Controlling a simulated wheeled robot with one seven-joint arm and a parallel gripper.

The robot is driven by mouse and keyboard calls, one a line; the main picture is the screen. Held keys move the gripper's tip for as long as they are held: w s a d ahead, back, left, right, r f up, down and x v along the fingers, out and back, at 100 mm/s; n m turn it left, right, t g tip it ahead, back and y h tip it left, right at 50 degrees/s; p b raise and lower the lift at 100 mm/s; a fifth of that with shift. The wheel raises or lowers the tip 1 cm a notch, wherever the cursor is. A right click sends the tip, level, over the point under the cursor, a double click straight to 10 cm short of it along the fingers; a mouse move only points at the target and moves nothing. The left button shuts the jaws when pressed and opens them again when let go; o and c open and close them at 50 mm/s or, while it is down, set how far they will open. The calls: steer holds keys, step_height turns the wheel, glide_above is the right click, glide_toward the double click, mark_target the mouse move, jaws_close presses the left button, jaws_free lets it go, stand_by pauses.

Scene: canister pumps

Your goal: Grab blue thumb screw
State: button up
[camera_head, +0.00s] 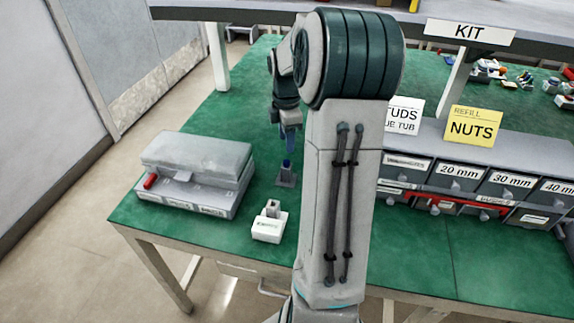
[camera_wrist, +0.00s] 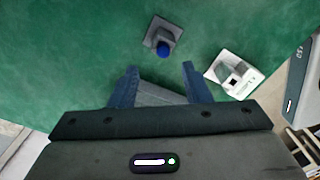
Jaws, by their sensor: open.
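The blue thumb screw (camera_wrist: 163,49) shows in the wrist view as a round blue head on a small grey square-based stand (camera_wrist: 161,34). In the head view the blue screw (camera_head: 286,163) is a small spot on top of the grey stand (camera_head: 286,178), close under my gripper. My gripper (camera_wrist: 160,72) is open, with its two blue fingers apart and nothing between them. In the wrist view the screw lies just beyond the fingertips, roughly centred between them. In the head view my arm hides part of the bench, and my gripper (camera_head: 290,143) points down above the screw.
A white block with a grey post (camera_head: 268,225) stands near the stand; it also shows in the wrist view (camera_wrist: 236,75). A grey lidded case (camera_head: 195,175) is at the left. Labelled drawers (camera_head: 460,172) stand at the right. A shelf overhangs the back. Green bench surface around the stand is clear.

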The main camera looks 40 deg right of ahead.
mark_target(286, 161)
steer(key=shift+s+a+f, duration=0.1)
steer(key=shift+f, duration=1.65)
steer(key=shift+s+a+f, duration=0.1)
steer(key=shift+f, duration=1.65)
jaws_close()
